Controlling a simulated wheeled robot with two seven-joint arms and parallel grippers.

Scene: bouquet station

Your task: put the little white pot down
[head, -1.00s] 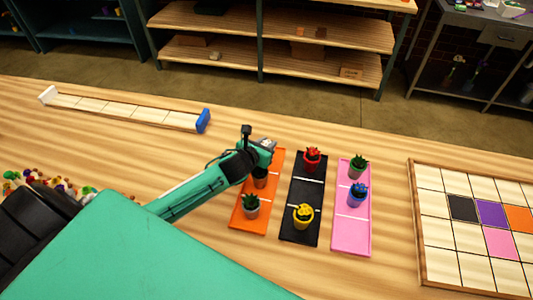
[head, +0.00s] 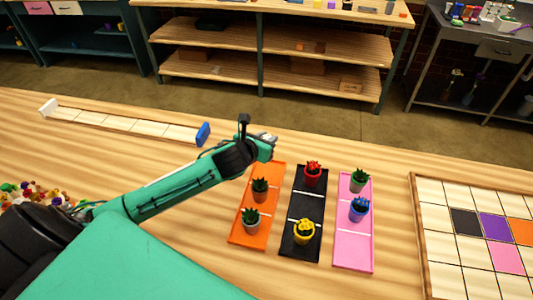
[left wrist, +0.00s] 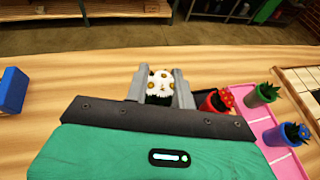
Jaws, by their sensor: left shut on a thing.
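My left gripper (left wrist: 160,90) is shut on a little pot whose white, yellow-centred blooms (left wrist: 160,82) show between the fingers in the left wrist view. The pot's body is mostly hidden. In the head view the left gripper (head: 268,141) is above the table just beyond the far end of the orange tray (head: 240,240), and its load is hard to make out. The orange tray holds a brown pot (head: 260,196) and a grey pot (head: 251,224), each with a green plant. Its far end looks bare. My right gripper is not in view.
The black tray (head: 305,204) holds red and yellow pots. The pink tray (head: 353,250) holds green and blue pots. A tiled board (head: 440,240) lies at right, and a long rail with a blue end block (head: 203,133) at back left.

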